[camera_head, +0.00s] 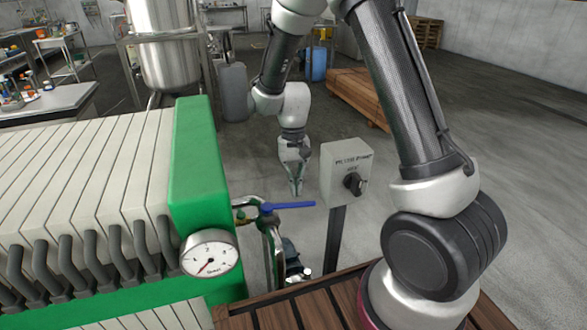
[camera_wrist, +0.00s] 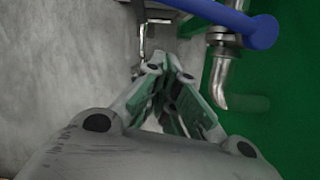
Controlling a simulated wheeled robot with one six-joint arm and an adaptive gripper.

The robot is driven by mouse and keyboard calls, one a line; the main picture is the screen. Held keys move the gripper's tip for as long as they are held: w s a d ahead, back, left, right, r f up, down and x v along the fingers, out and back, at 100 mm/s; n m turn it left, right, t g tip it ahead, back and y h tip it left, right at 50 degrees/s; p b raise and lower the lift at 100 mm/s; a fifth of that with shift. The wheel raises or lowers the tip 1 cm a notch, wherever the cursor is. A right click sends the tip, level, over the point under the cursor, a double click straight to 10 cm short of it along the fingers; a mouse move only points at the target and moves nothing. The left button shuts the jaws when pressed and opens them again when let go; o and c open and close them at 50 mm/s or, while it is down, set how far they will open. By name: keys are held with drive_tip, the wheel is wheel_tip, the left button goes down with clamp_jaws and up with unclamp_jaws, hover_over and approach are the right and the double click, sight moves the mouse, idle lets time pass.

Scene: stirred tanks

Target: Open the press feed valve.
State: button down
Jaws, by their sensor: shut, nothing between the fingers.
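The feed valve has a blue lever handle (camera_head: 287,206) on a pipe beside the green end of the filter press. In the head view the lever lies roughly level and points right, away from the press. My gripper (camera_head: 297,190) points down just above the lever, with its fingers together and nothing between them. In the wrist view the blue lever (camera_wrist: 235,20) crosses the top right, and my fingertips (camera_wrist: 170,68) are to its left, apart from it in the picture. Whether they touch it in depth I cannot tell.
A grey control box (camera_head: 347,172) with a black knob stands on a post close to the right of my gripper. The filter press (camera_head: 195,170) with a pressure gauge (camera_head: 209,253) is at the left. A wooden slatted platform (camera_head: 290,307) is in front. Open floor lies behind.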

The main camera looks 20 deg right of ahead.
sight(293, 205)
drive_tip(key=s, duration=0.2)
drive_tip(key=s+r, duration=0.1)
drive_tip(key=shift+s+a, duration=0.1)
drive_tip(key=shift+a, duration=0.2)
drive_tip(key=shift+s, duration=0.1)
drive_tip(key=shift+s+d+m, duration=0.1)
drive_tip(key=shift+s+m, duration=0.1)
drive_tip(key=shift+m, duration=0.1)
